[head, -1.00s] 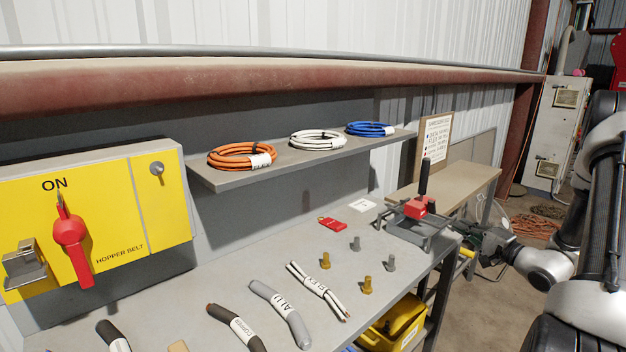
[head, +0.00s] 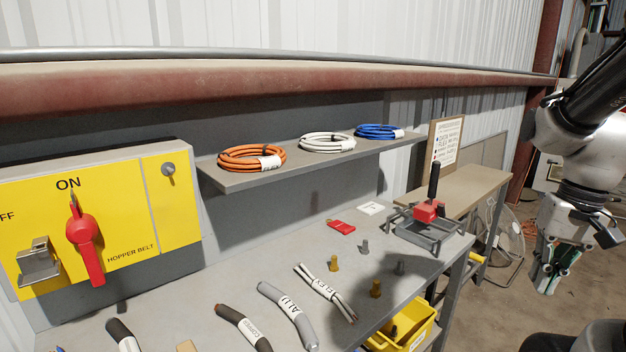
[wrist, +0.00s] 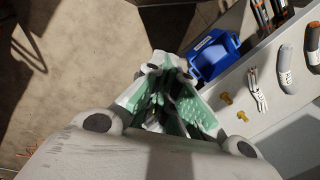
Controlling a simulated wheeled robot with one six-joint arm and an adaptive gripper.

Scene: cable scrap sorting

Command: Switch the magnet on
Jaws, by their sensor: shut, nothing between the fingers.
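A device with a red block and an upright black lever (head: 434,180) stands on a dark grey frame (head: 408,232) at the bench's right end. No label on it is readable; I cannot tell for sure that it is the magnet. My gripper (head: 545,282) hangs pointing down to the right of the bench, well apart from the device. Its green-lined fingers (wrist: 172,100) are shut and empty. A yellow switch box (head: 118,215) reads "ON" and "HOPPER BELT". Its red handle (head: 84,243) has its pointer up towards "ON".
Cable pieces, including a grey one (head: 288,315), and several bolts lie on the bench (head: 225,280). Cable coils (head: 252,158) rest on the shelf above. A yellow bin (head: 405,325) sits below the bench edge. The wrist view shows a blue bin (wrist: 213,55).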

